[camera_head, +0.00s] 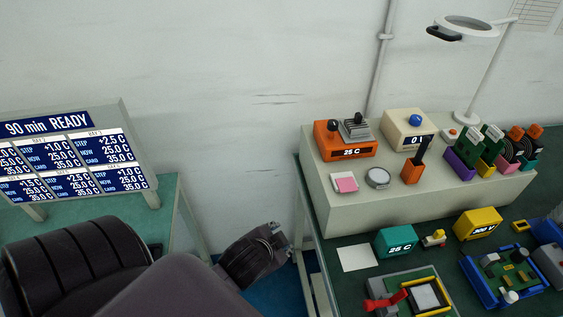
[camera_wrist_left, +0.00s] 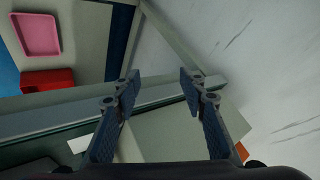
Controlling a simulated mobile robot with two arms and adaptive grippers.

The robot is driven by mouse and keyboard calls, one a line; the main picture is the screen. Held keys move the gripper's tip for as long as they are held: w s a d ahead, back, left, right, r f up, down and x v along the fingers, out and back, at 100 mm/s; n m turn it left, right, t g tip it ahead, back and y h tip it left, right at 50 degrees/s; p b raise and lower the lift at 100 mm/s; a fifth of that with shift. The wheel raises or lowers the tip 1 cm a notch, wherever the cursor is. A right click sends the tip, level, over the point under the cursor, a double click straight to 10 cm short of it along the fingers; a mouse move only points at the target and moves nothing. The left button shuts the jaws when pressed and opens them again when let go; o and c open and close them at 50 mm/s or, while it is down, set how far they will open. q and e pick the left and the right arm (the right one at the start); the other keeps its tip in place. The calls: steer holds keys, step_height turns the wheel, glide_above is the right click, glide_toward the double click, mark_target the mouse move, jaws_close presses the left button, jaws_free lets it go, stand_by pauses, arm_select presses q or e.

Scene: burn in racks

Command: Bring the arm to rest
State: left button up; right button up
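My left arm comes in from the lower left of the head view. Its gripper (camera_head: 279,239) hangs in the gap between the two tables, in front of the wall. In the left wrist view the left gripper (camera_wrist_left: 160,82) has its two fingers wide apart with nothing between them. A pale table frame and the wall lie beyond the fingers. My right gripper is in neither view.
A status board (camera_head: 72,150) stands on the left green table (camera_head: 178,215). The right bench holds an orange 25 C box (camera_head: 343,141), a teal box (camera_head: 396,242) and a lamp (camera_head: 468,75). A pink tray (camera_wrist_left: 37,34) and red box (camera_wrist_left: 47,79) show in the wrist view.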

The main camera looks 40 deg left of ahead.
arm_select(q)
steer(key=s+d+f+g+h, duration=0.1)
steer(key=s+f, duration=0.2)
steer(key=f, duration=0.6)
steer(key=s+d+f+g, duration=0.1)
steer(key=s+d+f, duration=0.15)
steer(key=f, duration=0.75)
steer(key=s+f+g+h, duration=0.1)
steer(key=s+f, duration=0.2)
steer(key=f, duration=0.6)
steer(key=s+d+f+n+g, duration=0.1)
steer(key=s+f+g, duration=0.1)
steer(key=s+f, duration=0.6)
steer(key=s+d+f+n+g, duration=0.1)
steer(key=s+f, duration=0.6)
steer(key=s, duration=0.8)
steer(key=shift+d+f+g+h, duration=0.15)
steer(key=shift+f+g+h, duration=0.15)
steer(key=shift+f+g, duration=0.15)
